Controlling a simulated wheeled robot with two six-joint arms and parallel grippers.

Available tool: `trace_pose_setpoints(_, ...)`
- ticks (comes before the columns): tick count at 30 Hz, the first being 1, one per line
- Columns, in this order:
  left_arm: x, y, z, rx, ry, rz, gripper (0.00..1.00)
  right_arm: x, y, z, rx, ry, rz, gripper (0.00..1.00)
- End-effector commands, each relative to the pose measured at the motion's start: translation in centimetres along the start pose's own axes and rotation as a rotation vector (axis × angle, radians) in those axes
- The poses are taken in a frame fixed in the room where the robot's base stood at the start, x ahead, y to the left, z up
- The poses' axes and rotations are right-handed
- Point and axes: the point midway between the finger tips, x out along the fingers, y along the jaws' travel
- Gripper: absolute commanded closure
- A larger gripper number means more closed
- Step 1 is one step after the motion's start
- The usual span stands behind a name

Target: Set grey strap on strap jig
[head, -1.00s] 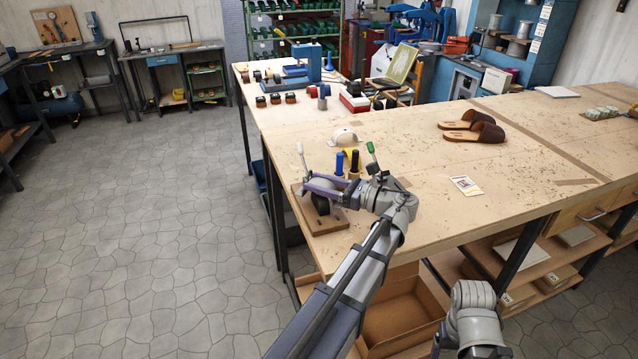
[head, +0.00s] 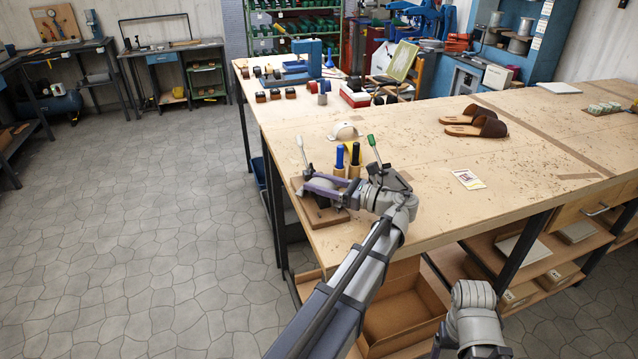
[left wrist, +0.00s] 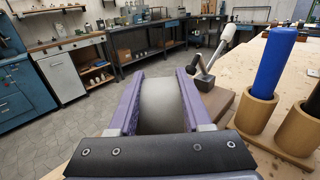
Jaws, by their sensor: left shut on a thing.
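My left gripper (head: 318,184) has purple fingers and is shut on the grey strap (left wrist: 160,105), a smooth curved band between the fingers in the left wrist view. I cannot tell whether the strap touches the jig. My right gripper is out of view; only part of my right arm shows at the bottom.
A blue-handled tool (head: 340,157) and a black-handled tool (head: 355,155) stand upright in holders close behind the gripper. A white curved piece (head: 343,130) lies beyond them. A card (head: 468,179) and brown sandals (head: 488,127) lie to the right. The table (head: 430,215) between is clear.

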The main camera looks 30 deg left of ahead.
Motion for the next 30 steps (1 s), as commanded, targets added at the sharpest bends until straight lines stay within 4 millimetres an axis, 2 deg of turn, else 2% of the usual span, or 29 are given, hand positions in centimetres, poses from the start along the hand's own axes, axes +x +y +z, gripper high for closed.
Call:
trace_pose_setpoints(1, 0.0, 0.0, -0.2, 0.0, 0.0, 0.0, 1.0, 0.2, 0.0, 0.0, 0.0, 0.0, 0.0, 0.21)
trace_pose_setpoints(2, 0.0, 0.0, -0.1, 0.0, 0.0, 0.0, 0.47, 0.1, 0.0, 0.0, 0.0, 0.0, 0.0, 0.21)
trace_pose_setpoints(10, 0.0, 0.0, -0.1, 0.0, 0.0, 0.0, 0.17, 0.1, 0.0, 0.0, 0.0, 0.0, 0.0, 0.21)
trace_pose_setpoints(20, -0.4, -0.1, 0.0, 0.0, -0.001, -0.003, 0.16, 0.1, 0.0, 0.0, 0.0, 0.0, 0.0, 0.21)
trace_pose_setpoints(30, -5.6, -0.1, -0.1, 0.0, 0.0, -0.002, 0.16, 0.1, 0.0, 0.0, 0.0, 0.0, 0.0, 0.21)
